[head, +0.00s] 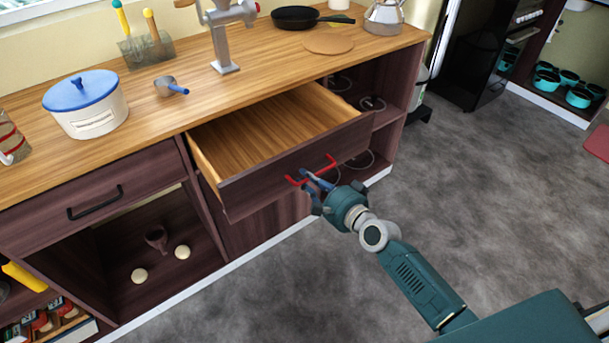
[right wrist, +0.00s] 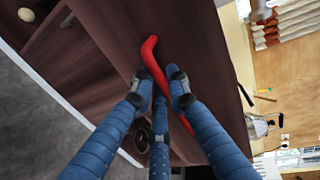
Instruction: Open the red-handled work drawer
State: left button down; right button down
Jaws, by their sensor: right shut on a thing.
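The work drawer (head: 297,165) has a dark wood front and stands pulled well out of the counter in the head view. Its light wood inside looks empty. Its red handle (head: 328,164) is on the middle of the front; it also shows in the right wrist view (right wrist: 151,55). My right gripper (head: 311,180) is shut on the red handle, its blue fingers around the bar in the right wrist view (right wrist: 160,88). Part of the handle is hidden behind the fingers. My left gripper is not in view.
A closed drawer with a black handle (head: 95,203) is to the left. The wooden countertop (head: 250,95) holds a blue-lidded pot (head: 88,112), a small blue-handled pan (head: 167,86), a grinder (head: 224,35) and a skillet (head: 296,17). The grey floor (head: 480,190) in front is clear.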

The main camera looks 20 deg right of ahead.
jog(key=shift+s+d, duration=0.15)
jog(key=shift+s, duration=0.2)
jog(key=c, duration=1.7)
grip_release()
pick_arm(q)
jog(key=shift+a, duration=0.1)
pick_arm(e)
jog(key=v, duration=1.2)
